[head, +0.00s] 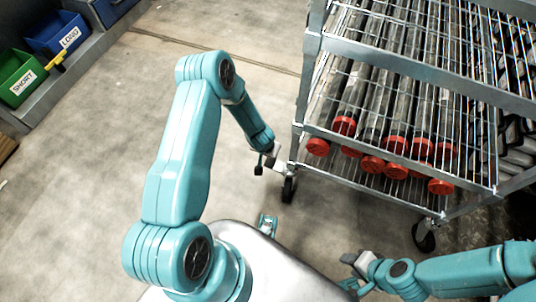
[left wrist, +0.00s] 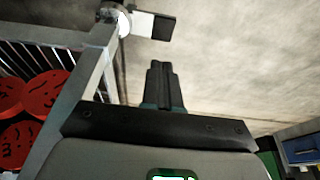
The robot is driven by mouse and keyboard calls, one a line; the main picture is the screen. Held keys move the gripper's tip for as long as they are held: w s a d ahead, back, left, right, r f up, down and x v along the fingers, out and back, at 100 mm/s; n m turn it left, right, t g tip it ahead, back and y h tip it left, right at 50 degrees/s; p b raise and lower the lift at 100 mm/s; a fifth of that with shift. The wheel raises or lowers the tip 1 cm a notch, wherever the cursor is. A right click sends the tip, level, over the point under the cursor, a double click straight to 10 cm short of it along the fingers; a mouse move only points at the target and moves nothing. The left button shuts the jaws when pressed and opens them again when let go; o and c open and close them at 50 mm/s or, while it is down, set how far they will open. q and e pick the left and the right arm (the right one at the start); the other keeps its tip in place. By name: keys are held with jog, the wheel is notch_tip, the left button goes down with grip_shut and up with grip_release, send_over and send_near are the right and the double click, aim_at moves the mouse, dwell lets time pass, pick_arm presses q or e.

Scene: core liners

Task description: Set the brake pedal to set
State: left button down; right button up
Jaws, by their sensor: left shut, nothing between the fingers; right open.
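The brake pedal (left wrist: 150,25) is a pale bar with a black end, sticking out sideways from the foot of the cart's corner post in the left wrist view. My left gripper (left wrist: 160,70) is shut and empty, its dark fingers pointing toward the pedal with a gap in the picture; whether they touch is not clear. In the head view my left gripper (head: 270,157) is low beside the cart's near-left corner, where gripper and pedal are small and overlap. The pedal's exact setting is hard to tell. My right gripper (head: 352,268) is open and empty at the lower right.
The wire-shelf cart (head: 312,95) carries several dark tubes with red caps (head: 372,164). It stands on casters, one (head: 288,189) near the left gripper and another (head: 425,236) at the right. A green bin (head: 18,72) and a blue bin (head: 58,35) sit upper left. Floor between is clear.

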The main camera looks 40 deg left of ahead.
pick_arm(q)
jog(key=b+x, duration=0.1)
jog(key=x, duration=0.2)
jog(key=b+x, duration=0.1)
jog(key=x, duration=0.3)
jog(key=s+b+x, duration=0.1)
jog(key=b+x, duration=0.1)
jog(key=x, duration=0.1)
jog(key=shift+w+d+f, duration=0.1)
jog(key=shift+f, duration=0.3)
jog(key=shift+f+b, duration=0.3)
jog(key=shift+f, duration=0.2)
pick_arm(e)
jog(key=shift+w+d+f, duration=0.15)
jog(key=shift+f, duration=0.65)
jog(key=shift+w+d+f, duration=0.1)
jog(key=shift+w+f, duration=0.05)
jog(key=shift+f, duration=0.7)
jog(key=shift+w+d+f, duration=0.15)
jog(key=shift+f, duration=0.65)
